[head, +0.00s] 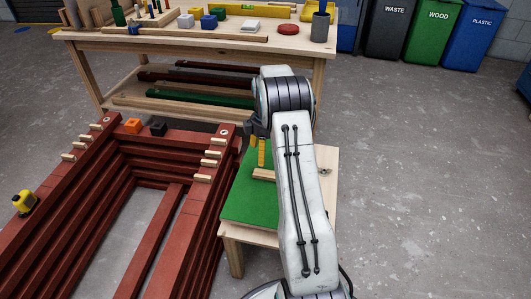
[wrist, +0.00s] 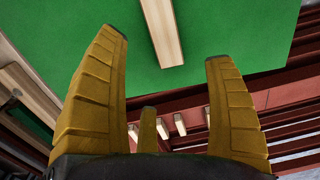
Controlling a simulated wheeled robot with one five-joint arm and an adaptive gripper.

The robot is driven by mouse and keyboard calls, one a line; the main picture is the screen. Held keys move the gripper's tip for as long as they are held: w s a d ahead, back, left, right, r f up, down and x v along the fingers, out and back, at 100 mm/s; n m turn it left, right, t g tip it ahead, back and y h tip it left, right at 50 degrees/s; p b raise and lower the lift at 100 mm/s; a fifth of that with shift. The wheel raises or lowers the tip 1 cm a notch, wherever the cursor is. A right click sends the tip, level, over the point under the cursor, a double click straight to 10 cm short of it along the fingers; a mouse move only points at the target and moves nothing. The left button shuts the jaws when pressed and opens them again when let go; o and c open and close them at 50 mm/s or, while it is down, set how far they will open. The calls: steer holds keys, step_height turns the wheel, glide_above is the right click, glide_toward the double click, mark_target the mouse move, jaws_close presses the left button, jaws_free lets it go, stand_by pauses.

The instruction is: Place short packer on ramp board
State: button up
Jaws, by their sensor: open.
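The green board (head: 245,203) lies on a small wooden table and fills much of the wrist view (wrist: 235,25). A pale wooden strip (head: 263,174) lies on it, partly hidden by my arm. In the wrist view the strip (wrist: 162,30) runs off the top edge, and its near end shows between my fingers. My gripper (wrist: 166,46) is open and empty over the board, with a finger on each side of the strip's line and not visibly touching it. In the head view my arm mostly hides my gripper (head: 261,152). I cannot tell which pale piece is the short packer.
Red battens (head: 60,190) are stacked left of the small table, with several short pale pieces (head: 211,154) on top. An orange block (head: 132,126) and a black block (head: 157,129) sit there too. A workbench (head: 180,48) stands behind. The floor at right is clear.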

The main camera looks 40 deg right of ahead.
steer(key=s+a+r+m+t+p, duration=0.15)
steer(key=s+a+r, duration=0.25)
steer(key=a+r, duration=0.4)
steer(key=s+a+r+m, duration=0.2)
steer(key=s+a+r, duration=0.35)
steer(key=r, duration=0.35)
steer(key=s+a+m, duration=0.2)
steer(key=s+a, duration=0.3)
steer(key=s, duration=0.4)
steer(key=s+a+r+m+t, duration=0.1)
steer(key=s+a+m, duration=0.2)
steer(key=s, duration=0.6)
steer(key=shift+s+a+r, duration=0.3)
steer(key=shift+s+a, duration=0.1)
steer(key=shift+a, duration=0.85)
steer(key=shift+r, duration=0.1)
